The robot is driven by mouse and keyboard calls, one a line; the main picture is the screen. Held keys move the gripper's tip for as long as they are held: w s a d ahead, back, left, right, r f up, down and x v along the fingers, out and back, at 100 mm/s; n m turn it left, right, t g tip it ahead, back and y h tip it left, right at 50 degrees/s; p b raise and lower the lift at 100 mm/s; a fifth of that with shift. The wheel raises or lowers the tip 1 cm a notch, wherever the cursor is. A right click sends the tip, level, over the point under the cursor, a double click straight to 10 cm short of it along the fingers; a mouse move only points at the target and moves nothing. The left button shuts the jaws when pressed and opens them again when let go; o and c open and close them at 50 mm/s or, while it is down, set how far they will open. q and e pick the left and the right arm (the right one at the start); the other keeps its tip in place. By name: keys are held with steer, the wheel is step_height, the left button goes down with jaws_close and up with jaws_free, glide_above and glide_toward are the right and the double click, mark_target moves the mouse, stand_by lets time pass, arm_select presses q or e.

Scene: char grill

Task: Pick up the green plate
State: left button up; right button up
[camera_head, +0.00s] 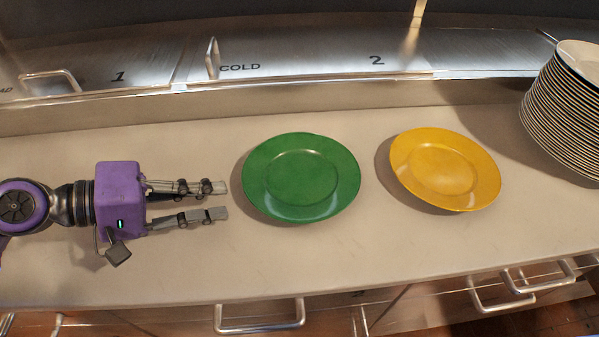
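The green plate (301,178) lies on the counter near the middle of the head view. It is round with a raised rim. My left gripper (222,200) comes in from the left and points at the plate's left edge. Its two fingers are apart with nothing between them, and a small gap shows between the fingertips and the rim. How high the gripper is above the counter is hard to tell. My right gripper is not in view.
A yellow plate (445,170) lies right of the green one. A tall stack of plates (566,112) stands at the far right. Metal lids with handles (300,62) run along the back. The beige counter (330,255) is clear in front; drawers with handles (262,325) are below.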

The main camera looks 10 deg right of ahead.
mark_target(248, 202)
arm_select(q)
steer(key=shift+w+d+f, duration=0.15)
steer(key=shift+d, duration=0.7)
steer(key=x, duration=0.4)
steer(key=shift+w+p, duration=0.15)
steer(key=shift+p, duration=0.15)
steer(key=shift+d+f, duration=0.3)
steer(key=shift+d, duration=0.05)
jaws_close()
steer(key=shift+w, duration=0.1)
steer(key=shift+r, duration=0.1)
steer(key=shift+r, duration=0.1)
